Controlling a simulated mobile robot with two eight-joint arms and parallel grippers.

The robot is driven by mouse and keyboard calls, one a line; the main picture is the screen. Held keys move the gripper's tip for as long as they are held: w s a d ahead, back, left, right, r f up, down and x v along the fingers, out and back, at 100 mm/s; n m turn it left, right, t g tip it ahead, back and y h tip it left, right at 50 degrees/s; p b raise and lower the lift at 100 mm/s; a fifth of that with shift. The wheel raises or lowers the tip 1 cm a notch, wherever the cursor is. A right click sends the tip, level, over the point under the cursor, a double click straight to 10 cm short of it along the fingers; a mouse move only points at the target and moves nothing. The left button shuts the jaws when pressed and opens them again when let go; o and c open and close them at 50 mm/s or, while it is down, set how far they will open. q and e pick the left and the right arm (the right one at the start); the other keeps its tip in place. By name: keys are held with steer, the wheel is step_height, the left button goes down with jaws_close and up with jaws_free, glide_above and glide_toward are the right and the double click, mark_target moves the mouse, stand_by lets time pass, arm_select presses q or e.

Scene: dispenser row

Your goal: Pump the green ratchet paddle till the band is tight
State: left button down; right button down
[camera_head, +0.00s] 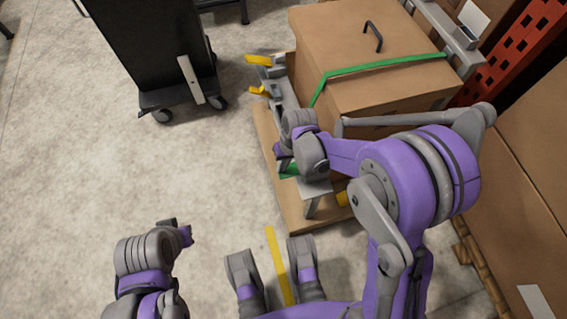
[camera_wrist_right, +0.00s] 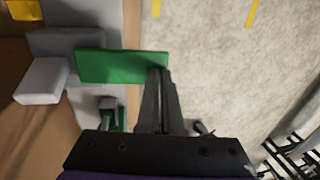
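The green ratchet paddle (camera_wrist_right: 118,66) is a flat plate in the right wrist view, jutting from a grey ratchet body (camera_wrist_right: 70,45). A bit of green also shows beside my right wrist in the head view (camera_head: 289,171). My right gripper (camera_wrist_right: 160,72) has its fingers together, with the tips at the paddle's free end. I cannot tell whether the paddle's edge is between them. The green band (camera_head: 385,67) runs around a large cardboard box (camera_head: 345,35). My left arm is at the lower left of the head view; its fingers (camera_head: 186,236) are not clear.
The box stands on a wooden-coloured base (camera_head: 268,125) with yellow-tipped grey parts (camera_head: 258,60) at its left edge. A dark wheeled cabinet (camera_head: 150,45) stands at the upper left. Cardboard and an orange rack (camera_head: 520,45) crowd the right. The floor at left is clear.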

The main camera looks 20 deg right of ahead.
steer(key=shift+r, duration=0.1)
steer(key=shift+r+p, duration=0.55)
steer(key=shift+r, duration=0.15)
steer(key=shift+r, duration=0.25)
steer(key=p+v, duration=0.3)
steer(key=v, duration=0.1)
steer(key=shift+d+r, duration=0.1)
steer(key=shift+r, duration=0.25)
steer(key=a+p+v, duration=0.2)
steer(key=v, duration=0.6)
glide_above(293, 168)
steer(key=shift+w+r, duration=0.1)
steer(key=shift+r, duration=0.25)
